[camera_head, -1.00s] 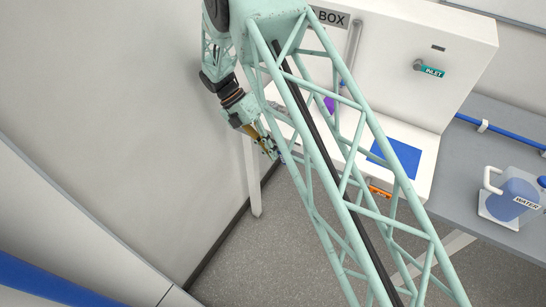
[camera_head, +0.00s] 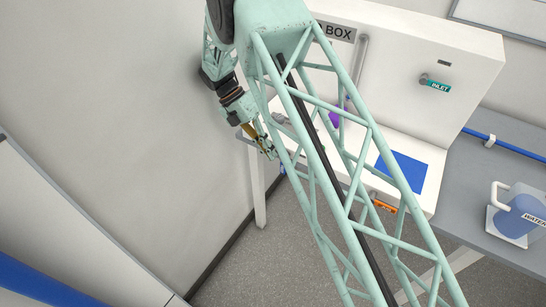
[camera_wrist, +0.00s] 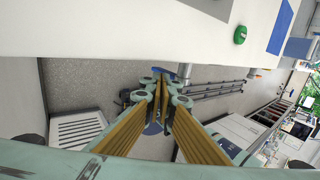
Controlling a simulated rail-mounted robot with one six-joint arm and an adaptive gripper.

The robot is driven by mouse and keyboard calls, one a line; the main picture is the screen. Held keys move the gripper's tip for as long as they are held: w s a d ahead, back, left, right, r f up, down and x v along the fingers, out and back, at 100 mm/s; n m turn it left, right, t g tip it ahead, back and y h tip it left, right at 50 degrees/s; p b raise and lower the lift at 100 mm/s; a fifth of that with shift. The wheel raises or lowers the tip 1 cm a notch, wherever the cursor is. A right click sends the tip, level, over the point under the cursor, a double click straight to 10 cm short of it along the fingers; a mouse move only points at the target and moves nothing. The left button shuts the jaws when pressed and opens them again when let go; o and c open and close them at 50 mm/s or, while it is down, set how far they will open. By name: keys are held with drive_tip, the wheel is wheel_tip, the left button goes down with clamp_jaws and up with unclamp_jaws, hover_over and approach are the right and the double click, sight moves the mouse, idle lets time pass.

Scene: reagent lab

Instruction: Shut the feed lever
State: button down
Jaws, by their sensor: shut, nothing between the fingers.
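My gripper (camera_head: 268,150) hangs near the left end of the white box unit, beside the wall, partly behind my arm's lattice. In the wrist view its yellow-padded fingers (camera_wrist: 161,82) come together at the tips with nothing between them. A grey pipe-like part (camera_wrist: 184,72) shows just beyond the fingertips, with a small blue piece (camera_wrist: 162,70) by the tips. I cannot tell whether either is the feed lever, or whether the fingers touch them. An orange tag (camera_head: 383,204) sits on the unit's front edge; its lettering is unreadable.
The white unit (camera_head: 455,75) carries a teal INLET tag (camera_head: 439,86) and a blue square (camera_head: 403,172). A WATER jug (camera_head: 522,214) stands on the grey bench (camera_head: 470,205) at right. A green round button (camera_wrist: 240,34) shows on the white surface. The wall is close at left.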

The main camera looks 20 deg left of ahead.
drive_tip(key=w+a+r+y+b, duration=0.1)
drive_tip(key=a+r+y+b, duration=0.1)
drive_tip(key=a+r+b, duration=0.2)
drive_tip(key=shift+w+a+r+y+b, duration=0.25)
drive_tip(key=shift+a+y+b, duration=0.15)
drive_tip(key=shift+a+b, duration=0.5)
drive_tip(key=shift+d+f, duration=0.1)
drive_tip(key=shift+f, duration=0.1)
drive_tip(key=s+d+f+b, duration=0.1)
drive_tip(key=d+f, duration=0.6)
drive_tip(key=f, duration=0.2)
drive_tip(key=shift+d, duration=0.25)
idle(0.4)
drive_tip(key=shift+s, duration=0.1)
